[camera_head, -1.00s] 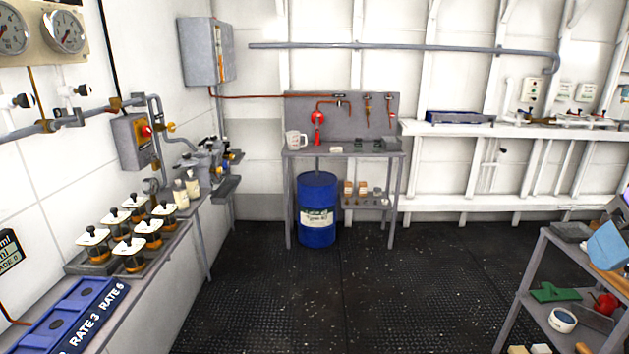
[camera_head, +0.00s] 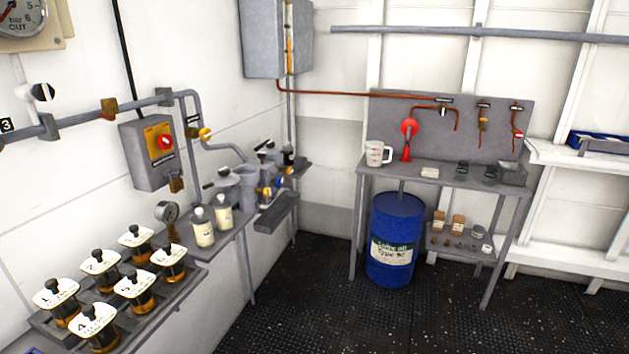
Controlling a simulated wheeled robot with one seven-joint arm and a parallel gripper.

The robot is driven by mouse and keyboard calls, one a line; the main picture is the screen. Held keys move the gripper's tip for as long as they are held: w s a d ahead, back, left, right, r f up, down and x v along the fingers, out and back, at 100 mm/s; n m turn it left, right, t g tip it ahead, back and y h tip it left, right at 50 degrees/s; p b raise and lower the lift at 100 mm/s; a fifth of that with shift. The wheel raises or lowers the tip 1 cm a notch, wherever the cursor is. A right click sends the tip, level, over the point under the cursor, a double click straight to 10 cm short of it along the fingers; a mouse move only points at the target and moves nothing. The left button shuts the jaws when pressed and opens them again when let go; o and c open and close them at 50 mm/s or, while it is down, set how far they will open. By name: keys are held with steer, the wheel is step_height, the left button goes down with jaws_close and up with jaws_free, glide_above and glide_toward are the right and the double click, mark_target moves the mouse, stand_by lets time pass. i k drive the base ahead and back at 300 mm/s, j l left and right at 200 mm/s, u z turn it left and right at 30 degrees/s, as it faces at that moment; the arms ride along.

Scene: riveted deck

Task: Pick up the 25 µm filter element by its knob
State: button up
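I cannot pick out a 25 µm filter element for sure; no such marking is readable. Several amber jars with white numbered plates and black knobs, such as the one marked 1 (camera_head: 57,301), stand in a grey rack (camera_head: 170,307) at lower left. Small dark green items (camera_head: 462,169) sit on the grey workbench (camera_head: 425,174) beside a grey box (camera_head: 513,174), too small to identify. Several small objects (camera_head: 459,229) lie on its lower shelf. My gripper is not in view.
A blue drum (camera_head: 397,221) stands under the workbench, with a white jug (camera_head: 376,153) above. Two cream bottles (camera_head: 203,228) and grey vessels (camera_head: 246,187) line the left wall shelf. A switch box (camera_head: 150,153) hangs there. The dark floor (camera_head: 335,315) is clear.

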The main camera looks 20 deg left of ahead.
mark_target(224, 215)
steer(key=i+l+u, duration=0.1)
steer(key=i+u, duration=0.3)
steer(key=i+l+u, duration=0.25)
steer(key=i+u, duration=0.15)
steer(key=i+l+u, duration=1)
steer(key=l, duration=0.25)
steer(key=l+u, duration=0.15)
steer(key=l, duration=0.3)
steer(key=i+l+u, duration=0.2)
steer(key=l, duration=0.3)
steer(key=l+u, duration=0.15)
steer(key=l, duration=0.25)
steer(key=k+l+u, duration=0.15)
steer(key=l, duration=0.25)
